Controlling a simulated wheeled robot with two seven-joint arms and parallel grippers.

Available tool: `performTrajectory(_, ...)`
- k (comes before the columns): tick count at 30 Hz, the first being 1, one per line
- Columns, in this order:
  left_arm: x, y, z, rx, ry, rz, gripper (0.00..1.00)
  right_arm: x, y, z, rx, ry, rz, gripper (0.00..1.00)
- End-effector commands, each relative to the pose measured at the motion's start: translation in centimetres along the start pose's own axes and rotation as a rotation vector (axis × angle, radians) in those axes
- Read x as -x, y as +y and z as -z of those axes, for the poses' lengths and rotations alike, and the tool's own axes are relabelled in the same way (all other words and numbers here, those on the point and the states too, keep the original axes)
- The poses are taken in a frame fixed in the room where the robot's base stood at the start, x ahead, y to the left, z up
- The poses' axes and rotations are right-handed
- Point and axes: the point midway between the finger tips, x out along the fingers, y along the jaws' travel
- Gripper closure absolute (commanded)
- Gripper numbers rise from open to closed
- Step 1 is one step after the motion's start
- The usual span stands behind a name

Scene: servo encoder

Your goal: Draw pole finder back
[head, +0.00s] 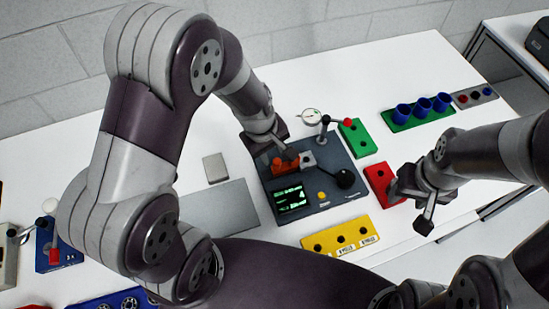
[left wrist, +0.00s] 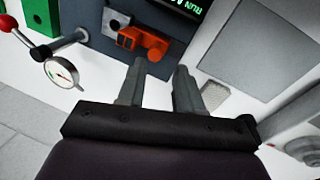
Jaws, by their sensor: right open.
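An orange-red block (head: 285,165), which may be the pole finder, sits on the dark grey fixture (head: 325,204) beside a small light grey block with a dark hole (head: 307,160). The orange block also shows in the left wrist view (left wrist: 146,42), just beyond my fingertips. My left gripper (head: 284,158) is over the back left of the fixture, close to the orange block; the head view partly hides its fingers. In the left wrist view its fingers (left wrist: 160,75) are apart with nothing between them. My right gripper (head: 411,207) is open and empty, right of the fixture.
The fixture carries a green-lit screen (head: 289,198), a black knob (head: 345,178) and a red-tipped lever (head: 346,122). A dial gauge (head: 311,117) stands behind. Green (head: 357,138), red (head: 379,183) and yellow (head: 341,237) blocks surround it. A grey plate (head: 220,207) lies left.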

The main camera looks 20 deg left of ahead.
Motion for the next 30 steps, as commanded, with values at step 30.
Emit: performTrajectory(30, -6.2, 0.0, 0.0, -0.002, 0.001, -0.001, 1.0, -0.9, 0.0, -0.1, 0.0, 0.0, 0.0, 0.5)
